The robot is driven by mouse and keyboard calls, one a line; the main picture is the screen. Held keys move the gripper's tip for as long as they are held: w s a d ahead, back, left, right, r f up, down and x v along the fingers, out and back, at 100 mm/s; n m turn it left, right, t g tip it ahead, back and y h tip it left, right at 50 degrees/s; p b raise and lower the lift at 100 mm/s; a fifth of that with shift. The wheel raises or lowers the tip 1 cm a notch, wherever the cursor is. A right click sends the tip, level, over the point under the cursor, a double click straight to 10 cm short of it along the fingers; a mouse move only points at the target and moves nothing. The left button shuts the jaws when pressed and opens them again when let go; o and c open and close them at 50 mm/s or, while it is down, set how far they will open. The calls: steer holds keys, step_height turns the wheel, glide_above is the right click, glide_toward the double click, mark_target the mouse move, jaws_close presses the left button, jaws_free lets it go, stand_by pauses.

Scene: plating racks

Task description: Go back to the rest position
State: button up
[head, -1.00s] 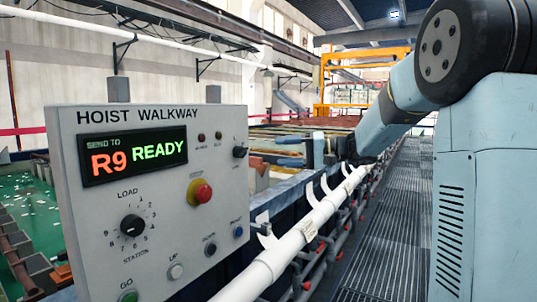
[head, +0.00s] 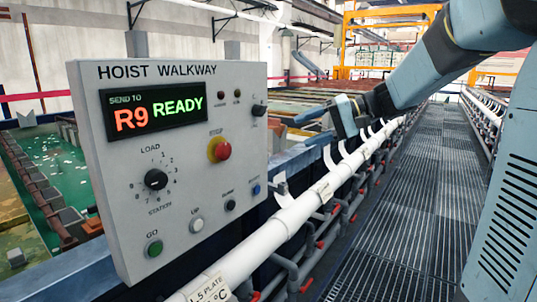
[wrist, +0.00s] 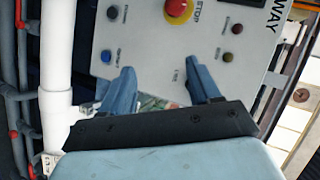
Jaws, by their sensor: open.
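My gripper (head: 304,128) is at the end of my arm, just right of the grey hoist walkway control panel (head: 180,238) in the head view. In the wrist view my gripper (wrist: 162,74) shows two blue fingers spread apart with nothing held between them. The panel (wrist: 150,40) lies beyond the fingers in that view and appears turned on its side. A small toggle switch shows between the fingertips; I cannot tell the distance to it. The panel's display (head: 155,112) reads "SEND TO R9 READY".
The panel carries a red stop button (head: 220,150), a load station dial (head: 156,179) and a green go button (head: 154,248). A white pipe (head: 290,222) runs along the tank side. A grated walkway (head: 410,210) lies clear at right. A yellow frame (head: 388,17) stands behind.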

steer(key=s+d+f+t+h, duration=0.1)
steer(key=s+d+f+h, duration=0.2)
steer(key=s, duration=0.4)
steer(key=s+d+f+t+h, duration=0.1)
steer(key=s+d+f+h, duration=0.2)
steer(key=s, duration=0.5)
steer(key=s+d+f+h, duration=0.4)
steer(key=s+h, duration=0.3)
steer(key=s, duration=0.1)
steer(key=shift+d+t, duration=0.4)
